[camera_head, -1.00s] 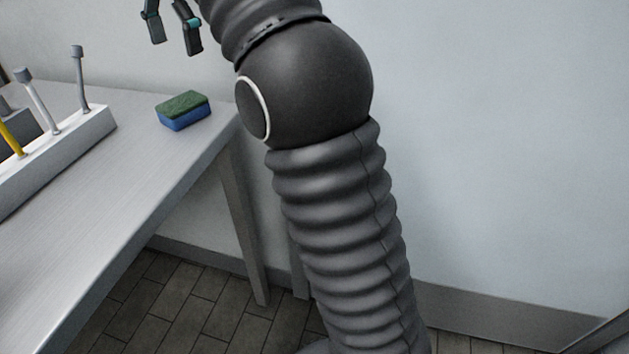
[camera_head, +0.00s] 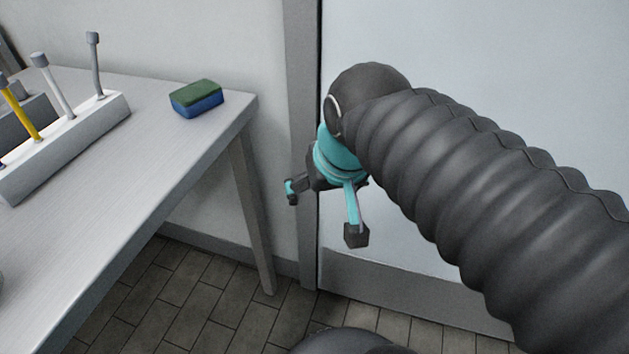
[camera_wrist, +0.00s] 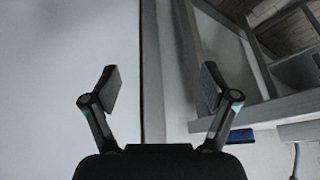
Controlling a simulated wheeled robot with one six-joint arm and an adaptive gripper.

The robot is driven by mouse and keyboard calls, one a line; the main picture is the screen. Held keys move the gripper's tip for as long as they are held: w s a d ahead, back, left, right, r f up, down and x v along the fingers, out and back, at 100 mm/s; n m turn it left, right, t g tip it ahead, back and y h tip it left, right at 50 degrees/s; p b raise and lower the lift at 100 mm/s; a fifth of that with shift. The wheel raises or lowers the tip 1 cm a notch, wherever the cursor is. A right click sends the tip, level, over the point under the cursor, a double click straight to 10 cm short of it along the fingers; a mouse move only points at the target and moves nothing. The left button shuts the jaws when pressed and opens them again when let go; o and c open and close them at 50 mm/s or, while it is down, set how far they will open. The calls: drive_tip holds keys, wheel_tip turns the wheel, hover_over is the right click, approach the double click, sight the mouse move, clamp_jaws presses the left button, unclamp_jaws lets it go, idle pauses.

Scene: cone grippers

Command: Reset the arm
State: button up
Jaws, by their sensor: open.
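My gripper (camera_head: 324,212) is in the middle of the head view, to the right of the table's end and in front of the wall. Its two fingers are spread wide and nothing is between them. My dark ribbed arm reaches in from the lower right of the head view and hides part of the wall.
A grey table (camera_head: 150,160) stands at the left. On it are a green and blue sponge (camera_head: 197,99) near the far right corner and a white rack (camera_head: 68,146) holding several upright tools. The tiled floor (camera_head: 190,295) beside the table is clear.

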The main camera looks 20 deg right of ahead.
drive_tip(key=shift+n, duration=0.5)
drive_tip(key=s+f, duration=0.1)
drive_tip(key=f, duration=0.1)
drive_tip(key=s+f, duration=0.1)
drive_tip(key=f, duration=0.1)
drive_tip(key=shift+s+d, duration=0.35)
idle(0.3)
